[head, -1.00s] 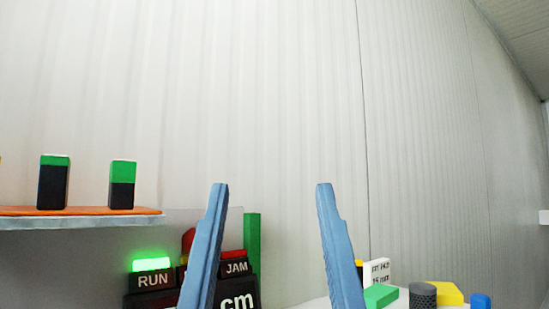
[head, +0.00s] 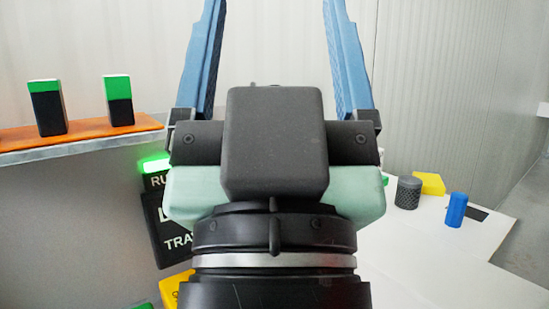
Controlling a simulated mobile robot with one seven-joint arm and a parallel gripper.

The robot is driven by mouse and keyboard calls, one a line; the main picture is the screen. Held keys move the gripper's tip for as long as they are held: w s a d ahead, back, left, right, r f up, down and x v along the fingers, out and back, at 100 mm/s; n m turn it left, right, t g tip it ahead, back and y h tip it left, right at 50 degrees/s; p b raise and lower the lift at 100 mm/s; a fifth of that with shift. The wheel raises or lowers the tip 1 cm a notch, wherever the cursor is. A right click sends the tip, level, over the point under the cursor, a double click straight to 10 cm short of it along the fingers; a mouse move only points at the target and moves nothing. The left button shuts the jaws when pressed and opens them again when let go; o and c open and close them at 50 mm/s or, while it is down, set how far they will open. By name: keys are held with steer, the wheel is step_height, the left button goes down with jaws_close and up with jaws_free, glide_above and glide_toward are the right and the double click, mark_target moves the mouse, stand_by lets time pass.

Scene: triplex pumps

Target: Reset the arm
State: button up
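My gripper (head: 274,25) is raised in the middle of the head view, with its two blue fingers pointing up. The fingers stand wide apart, and nothing shows between them but the pale wall. The black gripper body and wrist fill the centre and hide part of the panel and table behind. The fingertips reach the top edge of the picture.
An orange-topped shelf (head: 80,138) at left bears two black-and-green blocks (head: 118,101) (head: 47,107). Below it is a sign panel with a lit green lamp (head: 153,163). The white table (head: 430,255) at right bears a dark grey cylinder (head: 408,192), a yellow block (head: 429,183) and a blue cylinder (head: 456,210).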

step_height(320, 180, up, 22)
steer(key=p, duration=1.9)
